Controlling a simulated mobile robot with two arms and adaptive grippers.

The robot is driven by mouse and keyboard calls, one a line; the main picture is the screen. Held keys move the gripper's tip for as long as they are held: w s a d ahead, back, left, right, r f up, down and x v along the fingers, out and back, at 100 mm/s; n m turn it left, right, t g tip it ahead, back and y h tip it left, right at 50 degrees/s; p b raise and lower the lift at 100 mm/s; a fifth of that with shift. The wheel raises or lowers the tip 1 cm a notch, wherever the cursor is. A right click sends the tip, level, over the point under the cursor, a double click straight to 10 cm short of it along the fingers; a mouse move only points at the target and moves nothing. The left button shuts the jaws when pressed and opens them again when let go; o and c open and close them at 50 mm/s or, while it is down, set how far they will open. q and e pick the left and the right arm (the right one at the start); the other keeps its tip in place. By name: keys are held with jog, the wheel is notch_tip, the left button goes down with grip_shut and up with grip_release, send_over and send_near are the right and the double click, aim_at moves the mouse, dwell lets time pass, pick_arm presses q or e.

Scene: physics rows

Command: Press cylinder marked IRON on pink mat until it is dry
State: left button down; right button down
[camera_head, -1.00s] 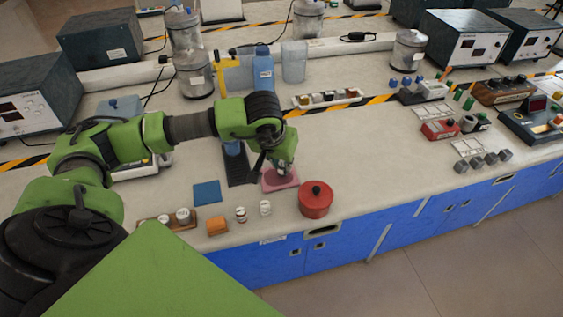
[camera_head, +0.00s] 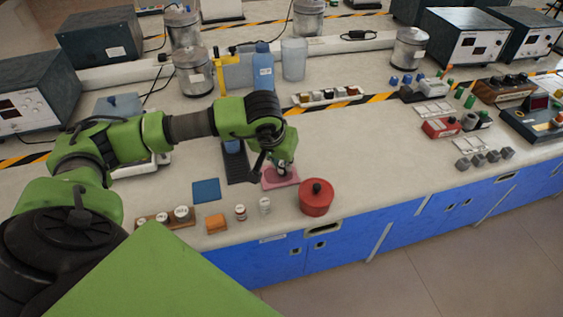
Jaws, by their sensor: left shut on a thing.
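The pink mat (camera_head: 267,183) lies on the bench near its front edge. My left gripper (camera_head: 284,168) reaches down over the mat and is shut on a small cylinder, mostly hidden by the fingers. The cylinder's lower end is at or just above the mat; I cannot tell if it touches. Its marking cannot be read. Two small pale cylinders (camera_head: 240,212) (camera_head: 264,205) stand left of the mat, with labels too small to read. A wooden holder (camera_head: 187,224) with white-topped pieces stands further left. My right gripper is not in view.
A red lidded pot (camera_head: 316,200) stands close right of the mat. A blue square (camera_head: 206,190) and an orange block (camera_head: 216,223) lie to the left. A blue bottle (camera_head: 263,70) and a small tray (camera_head: 327,96) stand behind.

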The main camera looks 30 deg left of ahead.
pick_arm(q)
jog(key=shift+s+f+b, duration=0.25)
jog(key=shift+f+b, duration=0.05)
jog(key=shift+b, duration=0.05)
dwell(1.2)
jog(key=shift+d+r, duration=0.1)
jog(key=shift+w+d+r+p, duration=0.15)
jog(key=shift+w+r+p, duration=0.25)
jog(key=shift+r, duration=0.35)
jog(key=shift+w+r, duration=0.1)
jog(key=shift+r, duration=0.05)
jog(key=shift+r+p, duration=1.3)
jog(key=shift+r, duration=1.2)
